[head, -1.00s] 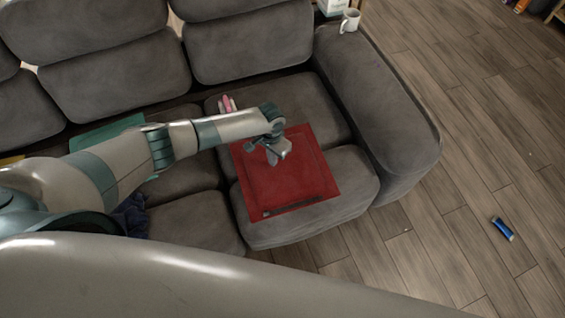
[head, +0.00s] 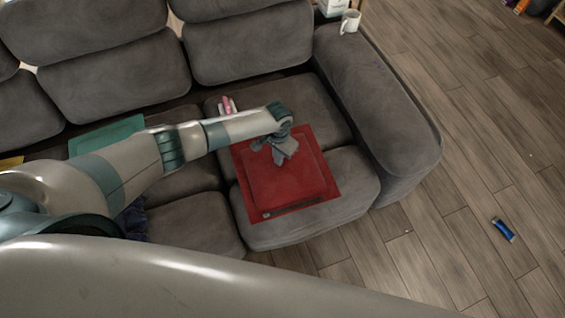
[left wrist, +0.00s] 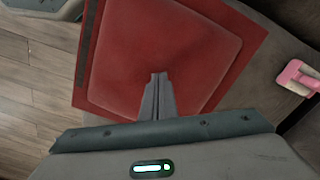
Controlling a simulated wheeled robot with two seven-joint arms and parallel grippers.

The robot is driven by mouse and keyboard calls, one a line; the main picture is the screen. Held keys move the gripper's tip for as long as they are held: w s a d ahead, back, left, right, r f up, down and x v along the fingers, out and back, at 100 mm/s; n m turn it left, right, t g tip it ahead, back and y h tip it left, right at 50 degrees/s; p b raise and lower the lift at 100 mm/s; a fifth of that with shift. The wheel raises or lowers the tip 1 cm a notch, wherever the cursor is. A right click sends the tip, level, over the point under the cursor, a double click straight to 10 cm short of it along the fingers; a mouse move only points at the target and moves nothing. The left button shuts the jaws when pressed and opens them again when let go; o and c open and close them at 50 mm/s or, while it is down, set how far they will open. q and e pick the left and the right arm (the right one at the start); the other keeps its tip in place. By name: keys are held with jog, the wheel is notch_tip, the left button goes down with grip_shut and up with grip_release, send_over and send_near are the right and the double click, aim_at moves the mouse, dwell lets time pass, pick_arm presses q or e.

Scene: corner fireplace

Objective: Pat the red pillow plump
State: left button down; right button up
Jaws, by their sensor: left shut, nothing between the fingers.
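The red pillow (head: 287,186) lies flat on the right seat of the grey sofa. It also fills much of the left wrist view (left wrist: 150,40). My left gripper (head: 281,161) is over the pillow's back half, pointing down. Its fingers are shut with nothing between them. In the left wrist view the closed fingertips (left wrist: 158,76) appear against the pillow's face; I cannot tell whether they touch it. My right gripper is not in view.
A pink and white object (head: 227,105) lies on the sofa behind the pillow. A teal item (head: 105,136) lies on the sofa to the left. A white mug (head: 350,21) stands on the right armrest (head: 380,95). A blue object (head: 503,229) lies on the wooden floor.

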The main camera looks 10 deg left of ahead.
pick_arm(q)
jog(key=shift+w+d+r, duration=0.4)
jog(key=shift+d+r, duration=0.05)
jog(key=shift+d, duration=0.15)
jog(key=shift+f, duration=0.2)
jog(key=shift+f+b, duration=0.85)
jog(key=shift+f, duration=0.2)
jog(key=shift+r, duration=0.1)
jog(key=shift+w+d+r, duration=0.5)
jog(key=shift+d+r, duration=0.1)
jog(key=shift+d, duration=0.2)
jog(key=shift+w+d+r, duration=0.45)
jog(key=shift+d+r, duration=0.1)
jog(key=shift+d, duration=0.2)
jog(key=shift+f, duration=0.15)
